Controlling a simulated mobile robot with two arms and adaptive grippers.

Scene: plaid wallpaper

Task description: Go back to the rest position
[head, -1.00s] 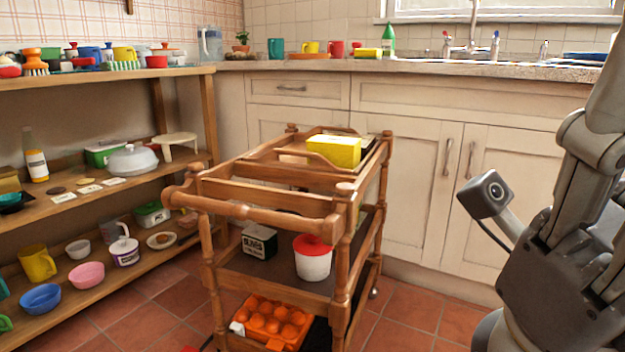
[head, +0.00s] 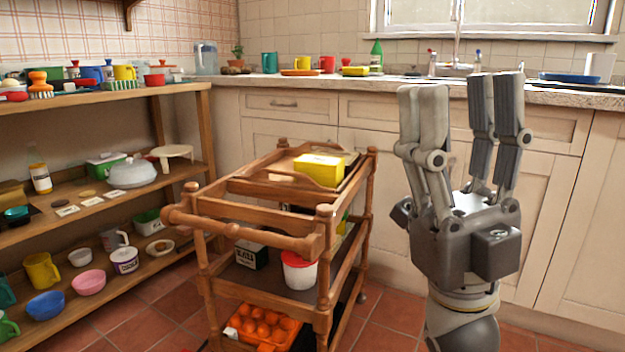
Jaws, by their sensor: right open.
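My right gripper (head: 462,115) stands upright on the right side of the head view, in front of the cabinets. Its fingers point up and are spread wide apart, with nothing between them. It is to the right of the wooden trolley (head: 262,243) and apart from it. My left gripper is not in view.
The trolley carries a yellow box (head: 318,168) on top, a red-lidded white tub (head: 299,271) and an orange egg tray (head: 262,326) below. Shelves (head: 180,88) with crockery stand at left. The counter (head: 400,82) with a sink runs along the back.

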